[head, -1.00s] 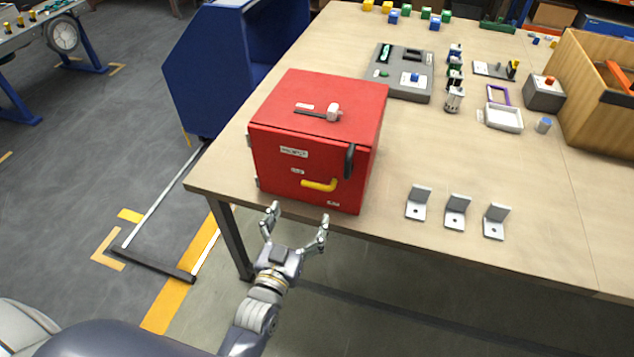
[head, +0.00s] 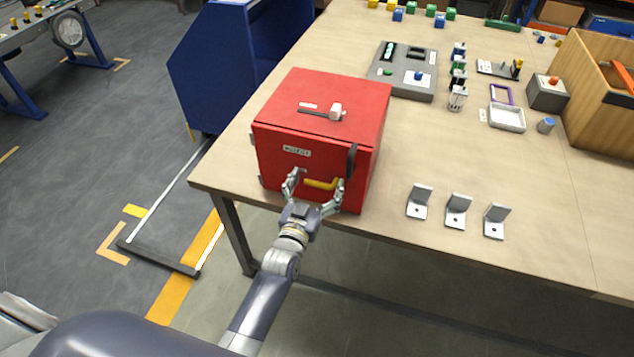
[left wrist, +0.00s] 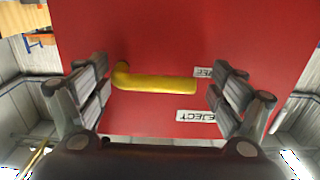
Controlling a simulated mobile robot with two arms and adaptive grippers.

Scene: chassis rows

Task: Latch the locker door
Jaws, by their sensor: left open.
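The red locker (head: 325,115) stands at the table's near left edge, its front door (head: 275,162) looking closed. A yellow lever handle (head: 321,184) lies roughly level on the door. A black vertical handle (head: 351,160) sits at the door's right edge, and a white-knobbed slider (head: 335,111) is on top. My left gripper (head: 316,186) is open at the door, its fingers on either side of the yellow handle. In the left wrist view, the yellow handle (left wrist: 155,83) lies between the open fingers, with a visible gap at each side. My right gripper is not in view.
Several grey angle brackets (head: 457,210) stand on the table right of the locker. A grey panel (head: 403,70) lies behind it, and a wooden crate (head: 592,85) stands at the far right. A blue cabinet (head: 212,75) is to the left.

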